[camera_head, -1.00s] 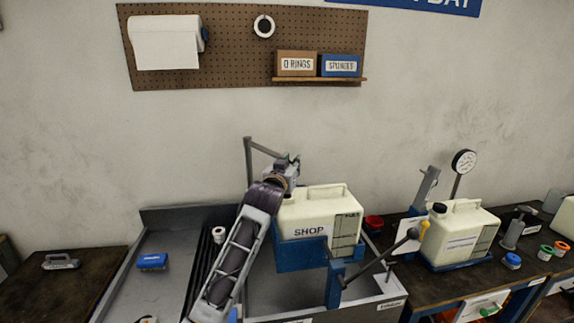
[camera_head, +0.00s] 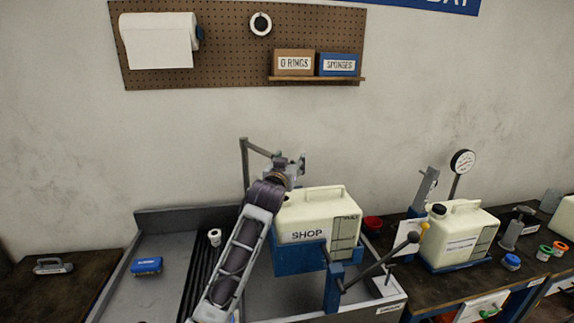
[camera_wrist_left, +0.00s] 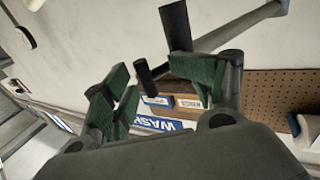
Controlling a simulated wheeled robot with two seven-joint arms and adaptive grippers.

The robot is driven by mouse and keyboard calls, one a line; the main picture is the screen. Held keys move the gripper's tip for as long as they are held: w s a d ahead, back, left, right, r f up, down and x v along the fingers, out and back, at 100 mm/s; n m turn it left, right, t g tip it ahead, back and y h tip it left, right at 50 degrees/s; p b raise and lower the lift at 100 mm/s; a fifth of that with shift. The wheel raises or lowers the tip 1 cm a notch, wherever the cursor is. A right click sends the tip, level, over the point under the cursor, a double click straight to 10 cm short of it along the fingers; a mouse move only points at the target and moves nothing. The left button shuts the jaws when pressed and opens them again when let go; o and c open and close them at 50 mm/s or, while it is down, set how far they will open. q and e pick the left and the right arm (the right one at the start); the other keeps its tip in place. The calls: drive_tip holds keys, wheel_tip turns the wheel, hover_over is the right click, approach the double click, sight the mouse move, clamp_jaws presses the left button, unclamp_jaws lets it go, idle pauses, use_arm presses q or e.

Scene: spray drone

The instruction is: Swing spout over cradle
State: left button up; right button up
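The grey spout (camera_head: 259,148) is a level pipe on a thin upright post behind the blue cradle (camera_head: 300,262). The cream tank marked SHOP (camera_head: 318,212) sits in the cradle. My left gripper (camera_head: 294,163) is at the spout's free end, just above and behind the tank's left part. In the left wrist view, the green-padded fingers (camera_wrist_left: 160,92) are spread apart. The spout pipe (camera_wrist_left: 240,28) passes by the right finger, and dark cylinder ends show near the gap. I cannot tell whether the fingers touch it. My right gripper is not in view.
A lever with a dark knob (camera_head: 413,237) stands right of the cradle. A second tank (camera_head: 461,236) and a gauge (camera_head: 462,162) stand on the right bench.

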use_arm(q)
drive_tip(key=shift+s+d+f, duration=0.1)
drive_tip(key=shift+s+d, duration=0.45)
drive_tip(key=shift+d, duration=0.05)
drive_tip(key=shift+a+f, duration=0.1)
drive_tip(key=shift+f, duration=0.05)
drive_tip(key=shift+c, duration=0.3)
drive_tip(key=shift+s, duration=0.3)
drive_tip(key=shift+c, duration=0.5)
drive_tip(key=v, duration=1.1)
drive_tip(key=shift+a+r, duration=0.25)
drive_tip(key=shift+a, duration=0.2)
drive_tip(key=shift+s, duration=0.1)
